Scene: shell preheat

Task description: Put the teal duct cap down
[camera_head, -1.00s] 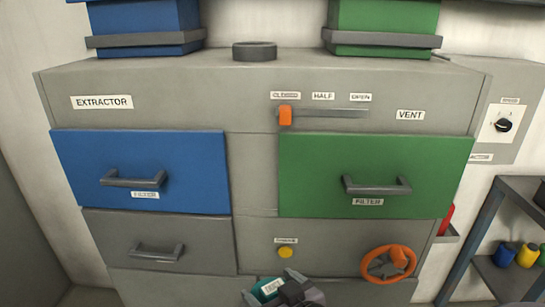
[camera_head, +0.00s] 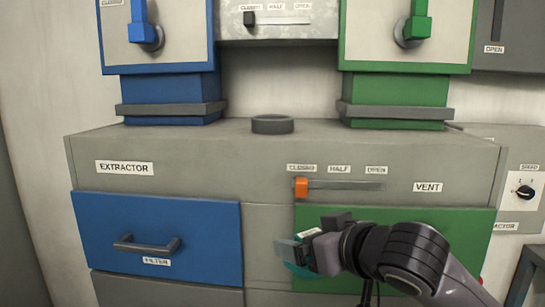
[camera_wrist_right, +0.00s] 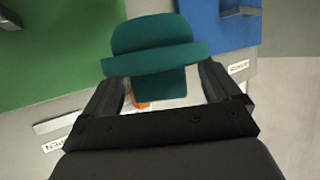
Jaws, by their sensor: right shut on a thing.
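The teal duct cap (camera_wrist_right: 152,45) is between the fingers of my right gripper (camera_wrist_right: 160,85) in the right wrist view, with its wide rim and rounded top beyond the fingertips. In the head view my right gripper (camera_head: 305,250) is shut on the cap (camera_head: 298,269), which is mostly hidden by the fingers. They are in front of the extractor cabinet, by the left edge of the green filter drawer (camera_head: 440,222). My left gripper is not in view.
The cabinet top (camera_head: 320,135) is mostly clear between the blue duct (camera_head: 165,90) and the green duct (camera_head: 395,90). A dark grey ring (camera_head: 272,124) stands there. An orange vent lever (camera_head: 301,188) is on the front at CLOSED. The blue drawer (camera_head: 160,225) has a protruding handle.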

